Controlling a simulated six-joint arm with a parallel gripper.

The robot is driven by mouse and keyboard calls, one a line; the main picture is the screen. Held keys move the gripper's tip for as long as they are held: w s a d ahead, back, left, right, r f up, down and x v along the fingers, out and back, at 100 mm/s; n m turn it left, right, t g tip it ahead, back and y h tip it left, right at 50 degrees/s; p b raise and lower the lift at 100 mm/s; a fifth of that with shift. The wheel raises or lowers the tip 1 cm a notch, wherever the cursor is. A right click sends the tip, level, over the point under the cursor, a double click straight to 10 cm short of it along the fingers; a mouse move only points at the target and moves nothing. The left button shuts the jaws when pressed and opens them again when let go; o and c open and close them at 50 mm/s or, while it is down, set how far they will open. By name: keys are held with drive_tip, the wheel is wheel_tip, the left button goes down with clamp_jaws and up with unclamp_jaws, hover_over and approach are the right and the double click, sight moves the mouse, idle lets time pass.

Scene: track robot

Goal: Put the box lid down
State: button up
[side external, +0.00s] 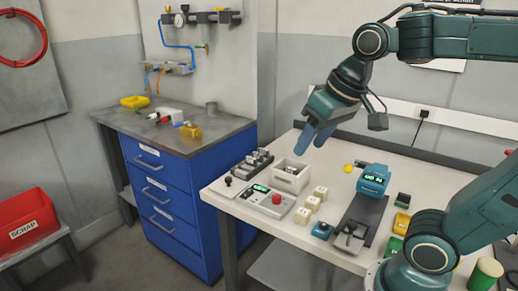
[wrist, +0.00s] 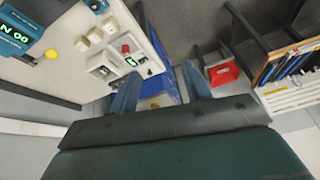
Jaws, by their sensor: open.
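A small white box (side external: 290,176) stands on the white worktable, open at the top with small things showing inside. I cannot make out a separate box lid in either view. My gripper (side external: 315,142) is above and slightly right of the box, pointing down and to the left, with its two blue fingers apart. No object shows between the fingers in the wrist view (wrist: 160,85). The gripper is clear of the box.
Left of the box are a rack of metal pieces (side external: 252,163) and a control panel (side external: 268,201) with a red button. Cream blocks (side external: 312,203), a yellow ball (side external: 348,168) and a teal device (side external: 373,180) stand to the right. A blue drawer cabinet (side external: 165,185) is beyond the table.

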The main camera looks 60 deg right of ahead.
drive_tip(key=s+f+n, duration=0.2)
drive_tip(key=s+f, duration=0.2)
drive_tip(key=s, duration=0.2)
drive_tip(key=shift+s+a+n+t, duration=0.3)
drive_tip(key=shift+s+a+t, duration=0.05)
drive_tip(key=shift+a+t, duration=0.1)
idle(0.9)
